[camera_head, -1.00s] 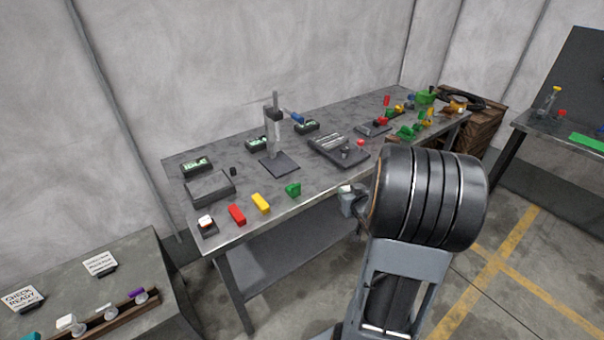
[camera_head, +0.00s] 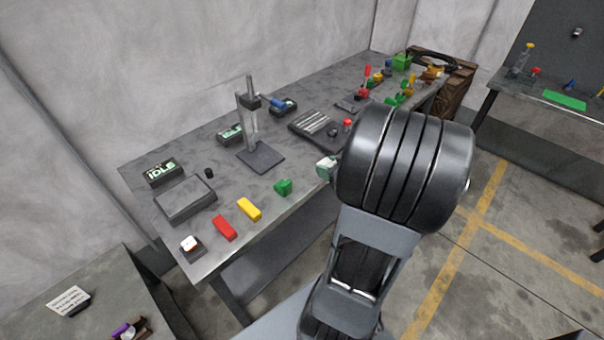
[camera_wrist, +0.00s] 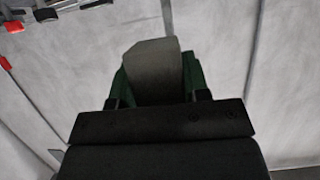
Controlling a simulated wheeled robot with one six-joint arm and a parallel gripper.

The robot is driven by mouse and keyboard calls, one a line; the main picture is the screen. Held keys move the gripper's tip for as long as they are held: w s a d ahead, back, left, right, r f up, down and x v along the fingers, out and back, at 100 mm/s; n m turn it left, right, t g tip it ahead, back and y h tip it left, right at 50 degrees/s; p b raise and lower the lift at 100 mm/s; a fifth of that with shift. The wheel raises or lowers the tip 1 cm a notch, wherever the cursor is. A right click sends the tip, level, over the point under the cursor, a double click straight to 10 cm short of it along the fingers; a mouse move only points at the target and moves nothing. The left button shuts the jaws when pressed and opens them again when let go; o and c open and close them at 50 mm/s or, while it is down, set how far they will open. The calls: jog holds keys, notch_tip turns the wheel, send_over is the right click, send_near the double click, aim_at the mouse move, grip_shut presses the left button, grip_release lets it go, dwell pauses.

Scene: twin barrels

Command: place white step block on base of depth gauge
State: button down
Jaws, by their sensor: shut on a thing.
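The depth gauge (camera_head: 250,108) stands on the main bench, with an upright column, a blue part on its arm and a flat dark base (camera_head: 261,158). The top of the base looks bare. My gripper (camera_wrist: 155,88) is shut on the white step block (camera_wrist: 152,68), which looks pale grey in the wrist view between green finger pads. In the head view the gripper end (camera_head: 327,168) shows small and pale at the bench's front edge, right of the base and partly hidden by my arm. The block's steps cannot be made out.
On the bench (camera_head: 215,145), a green block (camera_head: 283,187), yellow block (camera_head: 249,209) and red block (camera_head: 224,228) lie along the front edge. A grey box (camera_head: 185,199) sits left of the base, and a dark tray (camera_head: 320,128) right of it. Several coloured parts crowd the far end.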

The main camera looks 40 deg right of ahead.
jog(key=shift+w, duration=0.15)
jog(key=w+d+f+b, duration=0.1)
jog(key=w+f, duration=0.3)
jog(key=w, duration=0.5)
send_over(304, 175)
jog(key=f, duration=0.2)
jog(key=s+f, duration=0.1)
jog(key=f, duration=0.1)
jog(key=shift+f+b, duration=0.35)
jog(key=f, duration=0.1)
jog(key=w+f, duration=0.1)
jog(key=f, duration=0.1)
jog(key=shift+w, duration=0.1)
jog(key=shift+f, duration=0.4)
jog(key=shift+f, duration=0.1)
jog(key=shift+f, duration=0.15)
jog(key=c, duration=0.6)
grip_release()
jog(key=shift+b, duration=0.3)
